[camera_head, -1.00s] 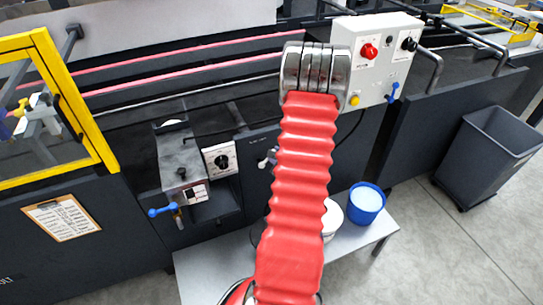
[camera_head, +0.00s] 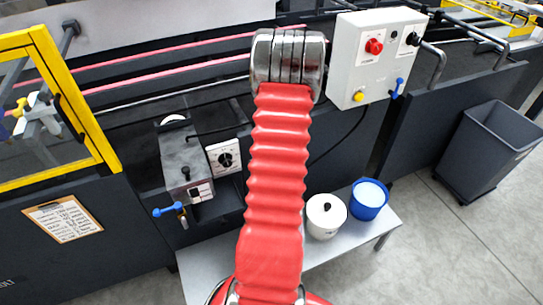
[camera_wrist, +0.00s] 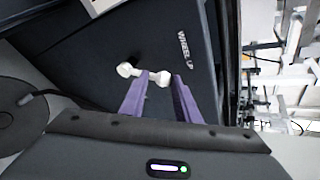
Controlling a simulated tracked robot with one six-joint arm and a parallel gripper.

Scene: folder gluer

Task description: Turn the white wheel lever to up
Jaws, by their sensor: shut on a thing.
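The white wheel lever (camera_wrist: 127,70) shows in the wrist view on a dark panel, beside the printed words "WHEEL UP" (camera_wrist: 185,50). Its rounded end reaches out left of the fingers, and its other part lies between them. My gripper (camera_wrist: 162,80) has two purple fingers shut on the lever. In the head view my red arm hides the lever and the gripper.
In the head view, a control box (camera_head: 374,60) with knobs is right of my arm. A black dial (camera_head: 224,157) and a blue-handled valve (camera_head: 168,210) are to the left. A white pot (camera_head: 325,217) and blue bucket (camera_head: 369,200) stand on a low bench (camera_head: 205,280).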

